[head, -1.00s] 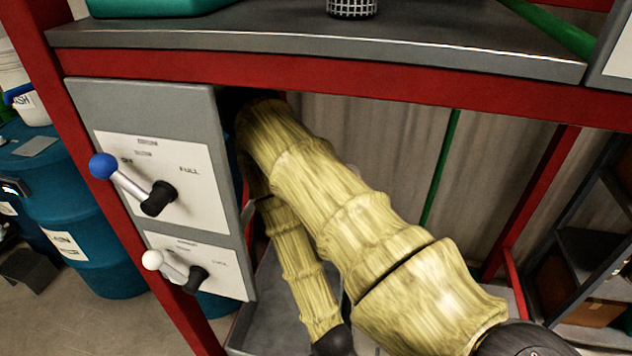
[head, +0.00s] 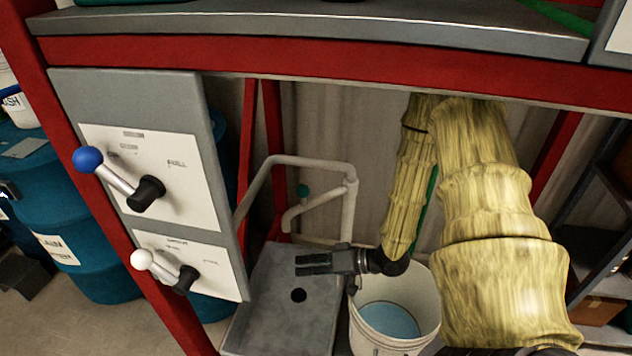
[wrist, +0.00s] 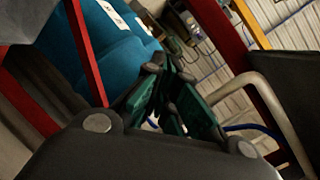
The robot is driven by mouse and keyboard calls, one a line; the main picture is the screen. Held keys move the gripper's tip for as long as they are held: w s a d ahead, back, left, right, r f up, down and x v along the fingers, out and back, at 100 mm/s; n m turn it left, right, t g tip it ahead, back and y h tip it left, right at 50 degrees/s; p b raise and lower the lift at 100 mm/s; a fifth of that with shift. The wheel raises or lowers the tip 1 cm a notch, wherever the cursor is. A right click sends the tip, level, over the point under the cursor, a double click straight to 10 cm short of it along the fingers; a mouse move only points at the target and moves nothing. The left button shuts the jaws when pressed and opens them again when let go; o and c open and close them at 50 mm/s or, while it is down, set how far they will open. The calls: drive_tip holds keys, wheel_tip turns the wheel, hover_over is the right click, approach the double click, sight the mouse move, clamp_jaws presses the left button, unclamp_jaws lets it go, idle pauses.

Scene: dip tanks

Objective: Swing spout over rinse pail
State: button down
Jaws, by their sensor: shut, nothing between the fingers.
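The spout (head: 318,203) is a pale grey pipe below the bench. It slants down to the left from an upright pipe and ends in a short downturned tip, left of the rinse pail. The rinse pail (head: 432,300) is a white bucket holding blue water, right of the grey basin. My gripper (head: 298,264) is shut and empty, in front of and below the spout, apart from it in the picture. Its fingers point left over the basin. In the wrist view my gripper (wrist: 166,72) shows green finger pads, and a pale pipe (wrist: 276,112) stands to the right.
A grey basin (head: 275,325) with a dark drain hole lies under the spout. A grey panel (head: 130,95) with a blue-knobbed and a white-knobbed lever stands at the left. The red bench frame (head: 330,65) spans above my arm. Blue drums (head: 90,265) stand far left.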

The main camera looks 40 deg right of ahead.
drive_tip(key=s+d+r+y, duration=0.2)
drive_tip(key=d+r+y, duration=0.2)
drive_tip(key=d+r, duration=0.15)
drive_tip(key=w+d+r+m+t+h, duration=0.2)
drive_tip(key=w+d+r+m, duration=0.1)
drive_tip(key=w+d, duration=0.3)
drive_tip(key=w+d+r+m+t+h, duration=0.1)
drive_tip(key=w+d+r+m+t, duration=0.2)
drive_tip(key=w+d, duration=0.3)
drive_tip(key=d+r, duration=0.1)
drive_tip(key=d, duration=0.2)
drive_tip(key=shift+d+m+h, duration=0.4)
drive_tip(key=shift+w+r, duration=0.1)
drive_tip(key=p, duration=0.4)
hover_over(317, 198)
drive_tip(key=w, duration=0.2)
drive_tip(key=shift+s+y+b, duration=0.1)
drive_tip(key=shift+y+b, duration=0.2)
drive_tip(key=shift+s+n, duration=0.2)
drive_tip(key=shift+n, duration=0.1)
